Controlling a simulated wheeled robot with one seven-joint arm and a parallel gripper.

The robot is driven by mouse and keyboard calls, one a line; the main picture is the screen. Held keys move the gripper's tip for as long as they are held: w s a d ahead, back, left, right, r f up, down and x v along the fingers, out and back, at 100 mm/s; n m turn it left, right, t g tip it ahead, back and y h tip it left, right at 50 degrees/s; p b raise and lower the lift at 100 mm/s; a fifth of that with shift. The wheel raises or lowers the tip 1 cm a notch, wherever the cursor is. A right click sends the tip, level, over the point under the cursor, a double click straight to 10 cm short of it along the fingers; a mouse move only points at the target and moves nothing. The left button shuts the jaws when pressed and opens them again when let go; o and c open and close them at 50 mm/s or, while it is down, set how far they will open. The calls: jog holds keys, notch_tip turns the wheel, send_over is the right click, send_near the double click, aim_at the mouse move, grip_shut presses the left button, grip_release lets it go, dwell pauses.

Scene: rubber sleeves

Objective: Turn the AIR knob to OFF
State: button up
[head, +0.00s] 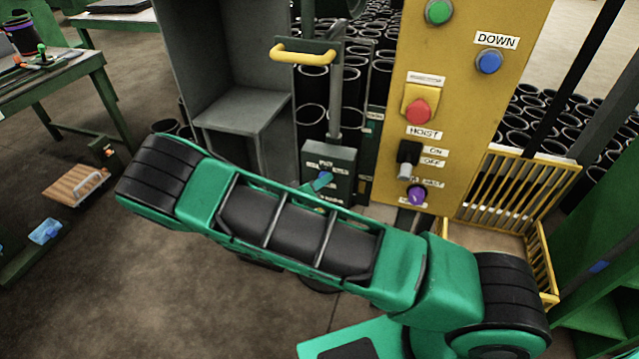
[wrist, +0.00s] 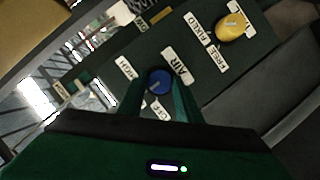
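In the wrist view the AIR knob (wrist: 158,79) is a round blue knob on a dark green panel, beside the white AIR label (wrist: 179,67). One small label (wrist: 125,68) lies to its upper left and another, apparently OFF (wrist: 161,108), below it. A pale mark shows on the knob, but its setting is too small to read. My gripper (wrist: 158,90) is open, its two green fingers on either side of the knob; contact is not clear. In the head view my arm hides most of the gripper, near the grey-green box (head: 341,158).
A yellow knob (wrist: 231,27) with FIXED and FREE labels sits on the same panel. In the head view a yellow handle (head: 303,54) is above the box. A yellow panel (head: 447,95) with buttons and switches stands right of it, with a yellow basket (head: 545,262) below.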

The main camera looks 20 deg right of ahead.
jog(key=shift+a+f+n, duration=0.1)
jog(key=shift+n, duration=0.2)
jog(key=n+h, duration=0.1)
jog(key=n, duration=0.1)
jog(key=n+h, duration=0.1)
jog(key=n, duration=0.1)
jog(key=n+h, duration=0.1)
jog(key=n, duration=0.1)
jog(key=shift+w+a+f+n, duration=0.1)
jog(key=shift+a+f+n, duration=0.05)
jog(key=shift+f+n, duration=0.2)
jog(key=shift+h, duration=0.3)
dwell(0.4)
jog(key=o, duration=1)
jog(key=shift+o, duration=0.2)
jog(key=shift+r, duration=0.1)
jog(key=v, duration=1)
jog(key=shift+s+a+f, duration=0.2)
jog(key=shift+s+a, duration=0.05)
